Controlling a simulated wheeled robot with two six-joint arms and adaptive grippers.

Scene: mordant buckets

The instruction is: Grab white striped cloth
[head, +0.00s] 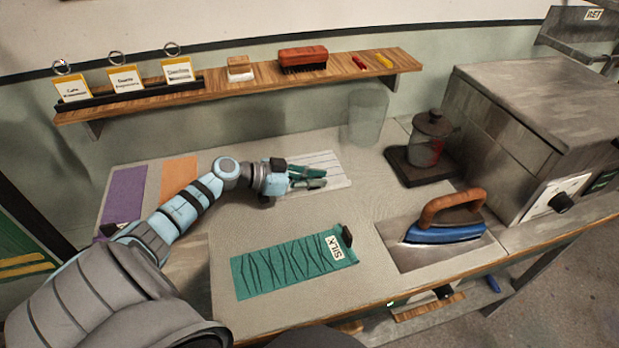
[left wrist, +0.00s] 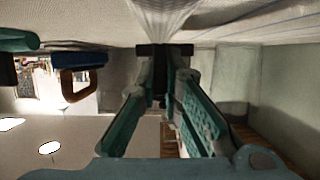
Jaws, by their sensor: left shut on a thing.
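The white striped cloth (head: 335,163) lies on the grey table, towards the back, and its left part is hidden by my left gripper. My left gripper (head: 318,178) reaches in from the left, low over the cloth. In the left wrist view, the fingers of my left gripper (left wrist: 165,50) are shut on the cloth (left wrist: 160,18), which is pulled into folds where it meets the tips. My right gripper is not in view.
A teal cloth marked SILK (head: 290,262) lies in front. An iron (head: 446,222), a press jar (head: 430,140) and a clear container (head: 368,118) stand to the right. Purple (head: 124,195) and orange (head: 179,179) cloths lie left. A wooden shelf (head: 225,92) hangs behind.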

